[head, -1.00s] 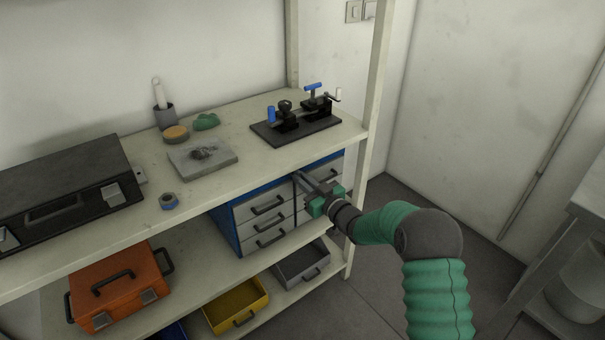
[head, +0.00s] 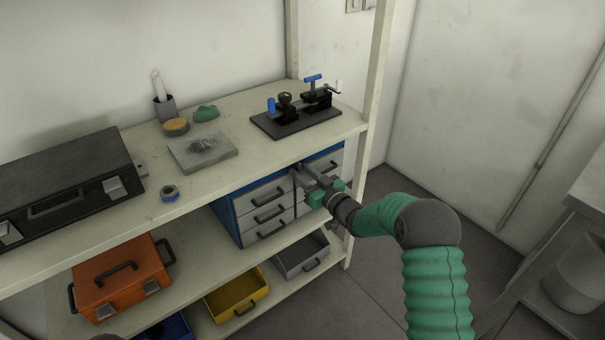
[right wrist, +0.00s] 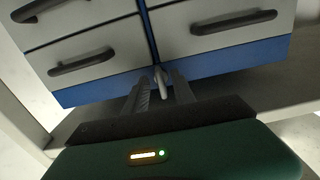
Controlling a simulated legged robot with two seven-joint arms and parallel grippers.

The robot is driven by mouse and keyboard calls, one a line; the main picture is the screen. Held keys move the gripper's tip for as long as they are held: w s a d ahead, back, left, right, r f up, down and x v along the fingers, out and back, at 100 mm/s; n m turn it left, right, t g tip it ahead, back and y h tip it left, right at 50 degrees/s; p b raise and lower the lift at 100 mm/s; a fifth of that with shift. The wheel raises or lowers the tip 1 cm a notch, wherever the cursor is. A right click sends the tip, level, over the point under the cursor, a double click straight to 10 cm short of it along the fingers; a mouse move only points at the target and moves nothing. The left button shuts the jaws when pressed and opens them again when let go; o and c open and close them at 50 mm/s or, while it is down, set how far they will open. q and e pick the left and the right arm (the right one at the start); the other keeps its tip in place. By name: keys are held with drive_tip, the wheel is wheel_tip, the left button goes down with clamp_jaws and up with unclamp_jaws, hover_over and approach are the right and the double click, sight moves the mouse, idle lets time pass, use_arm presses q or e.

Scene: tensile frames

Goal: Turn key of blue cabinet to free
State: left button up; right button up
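The blue cabinet (head: 228,222) with grey drawers stands under the shelf top in the head view. Its drawer fronts and blue edge strip (right wrist: 215,62) fill the upper part of the right wrist view. A small light metal key (right wrist: 160,80) sticks out at the blue strip, near the gap between the drawer columns. My right gripper (head: 302,176) is at the cabinet front in the head view. In the right wrist view its fingers (right wrist: 161,92) stand apart, one on each side of the key, with visible gaps. My left gripper is not in view.
The shelf top (head: 250,152) overhangs just above my right gripper. It carries a black fixture (head: 296,122), a grey plate (head: 190,158) and a black case (head: 60,185). A shelf post (head: 376,75) stands right of the cabinet. Yellow (head: 236,300) and grey (head: 302,262) bins sit below.

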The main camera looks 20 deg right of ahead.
drive_tip(key=shift+r, duration=0.15)
drive_tip(key=p+v, duration=0.3)
drive_tip(key=v, duration=1.4)
drive_tip(key=shift+p, duration=0.3)
drive_tip(key=shift+w, duration=0.1)
drive_tip(key=s+a+f+m+g+h, duration=0.1)
drive_tip(key=s+a+f+g+h, duration=0.15)
drive_tip(key=s+g, duration=0.4)
drive_tip(key=s+a+f+m+g+h, duration=0.1)
drive_tip(key=s+a+m+g+h, duration=0.15)
drive_tip(key=s, duration=0.75)
drive_tip(key=s+a+f+g+h, duration=0.15)
drive_tip(key=s+a+g, duration=0.3)
drive_tip(key=s, duration=0.45)
wheel_tip(320, 180, up, 22)
drive_tip(key=d+p, duration=0.1)
drive_tip(key=p, duration=2.1)
drive_tip(key=shift+w+g, duration=0.45)
drive_tip(key=shift+w, duration=0.05)
